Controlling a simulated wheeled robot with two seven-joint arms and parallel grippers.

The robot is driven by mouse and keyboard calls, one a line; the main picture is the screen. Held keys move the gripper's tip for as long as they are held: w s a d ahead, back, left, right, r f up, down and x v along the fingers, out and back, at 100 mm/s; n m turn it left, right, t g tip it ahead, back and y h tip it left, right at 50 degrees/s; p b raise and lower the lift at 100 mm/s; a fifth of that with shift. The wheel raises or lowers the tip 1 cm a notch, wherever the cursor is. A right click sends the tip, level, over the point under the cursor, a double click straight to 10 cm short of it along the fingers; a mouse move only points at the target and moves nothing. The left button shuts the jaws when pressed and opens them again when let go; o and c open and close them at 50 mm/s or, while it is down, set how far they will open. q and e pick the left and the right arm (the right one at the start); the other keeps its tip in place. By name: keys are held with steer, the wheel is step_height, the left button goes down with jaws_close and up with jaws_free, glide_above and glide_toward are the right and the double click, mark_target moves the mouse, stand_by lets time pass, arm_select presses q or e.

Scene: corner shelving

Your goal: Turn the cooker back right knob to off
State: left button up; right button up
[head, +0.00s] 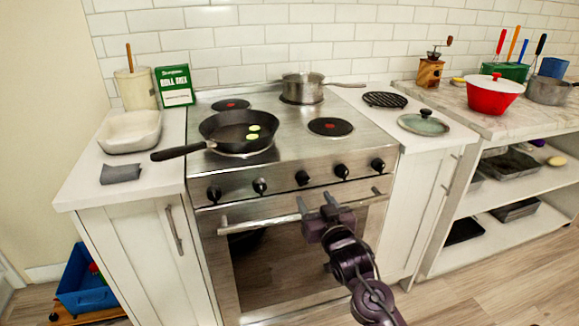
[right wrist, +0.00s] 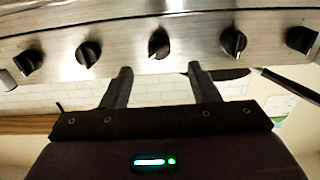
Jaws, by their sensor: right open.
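The cooker (head: 270,215) is steel, with a row of several black knobs along its sloped front panel. The middle knob (head: 302,178) and the knob right of it (head: 342,171) are nearest my right gripper (head: 316,200). No label shows which knob serves the back right burner. My right gripper is open and empty, in front of the oven door's top, just below the panel. In the right wrist view, which looks upside down, its two fingers (right wrist: 160,75) point towards the middle knob (right wrist: 158,42), apart from it. My left gripper is out of view.
A black frying pan (head: 235,130) sits on the front left burner, handle leftward. A steel saucepan (head: 302,88) stands on the back right burner. The oven handle (head: 262,216) runs below the knobs. White counters flank the cooker.

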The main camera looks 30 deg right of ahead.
mark_target(305, 183)
steer(key=x, duration=0.7)
steer(key=shift+w+d, duration=0.2)
steer(key=shift+w, duration=0.1)
steer(key=c, duration=1)
